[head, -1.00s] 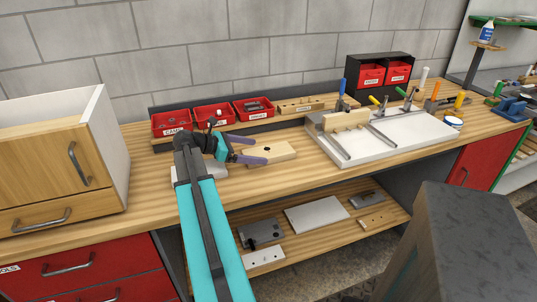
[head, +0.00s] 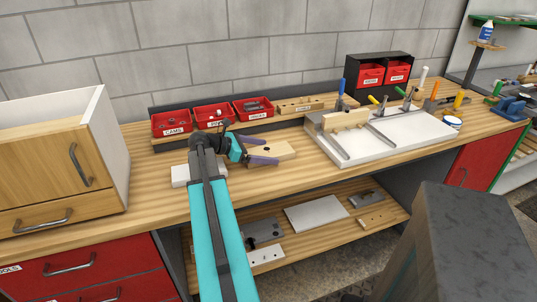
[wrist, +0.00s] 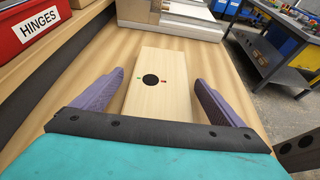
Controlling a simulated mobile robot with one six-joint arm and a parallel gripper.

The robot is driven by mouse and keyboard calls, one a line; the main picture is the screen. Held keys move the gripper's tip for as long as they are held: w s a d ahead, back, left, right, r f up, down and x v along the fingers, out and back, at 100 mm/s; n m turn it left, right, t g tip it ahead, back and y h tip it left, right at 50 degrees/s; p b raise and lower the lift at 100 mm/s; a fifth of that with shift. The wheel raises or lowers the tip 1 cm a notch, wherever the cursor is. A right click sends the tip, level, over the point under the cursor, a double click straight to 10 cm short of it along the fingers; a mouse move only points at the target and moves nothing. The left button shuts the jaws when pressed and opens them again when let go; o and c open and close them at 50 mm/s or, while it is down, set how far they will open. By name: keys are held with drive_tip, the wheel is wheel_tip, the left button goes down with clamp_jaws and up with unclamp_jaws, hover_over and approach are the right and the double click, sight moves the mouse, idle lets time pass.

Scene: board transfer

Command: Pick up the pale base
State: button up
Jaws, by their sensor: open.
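The pale base (head: 278,152) is a light wooden block with a dark round hole on top, lying on the wooden bench. In the wrist view the pale base (wrist: 160,88) lies ahead of my gripper, between its two purple fingers, with a green and a red mark beside the hole. My gripper (head: 271,151) is open, with its fingers at the near end of the base. In the wrist view the fingers of my gripper (wrist: 157,88) stand apart on either side of the block, with a visible gap on each side.
Red bins (head: 213,115) stand behind the base. A white block (head: 183,176) lies left of my gripper, partly hidden by my arm. A white fixture board (head: 392,137) with clamps is to the right. A wooden cabinet (head: 60,158) stands at the left. Bare bench surrounds the base.

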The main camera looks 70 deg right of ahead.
sight(264, 152)
drive_tip(key=shift+c, duration=0.4)
drive_tip(key=c, duration=1.3)
drive_tip(key=shift+r, duration=0.2)
drive_tip(key=shift+r+b, duration=0.3)
drive_tip(key=shift+r, duration=4.55)
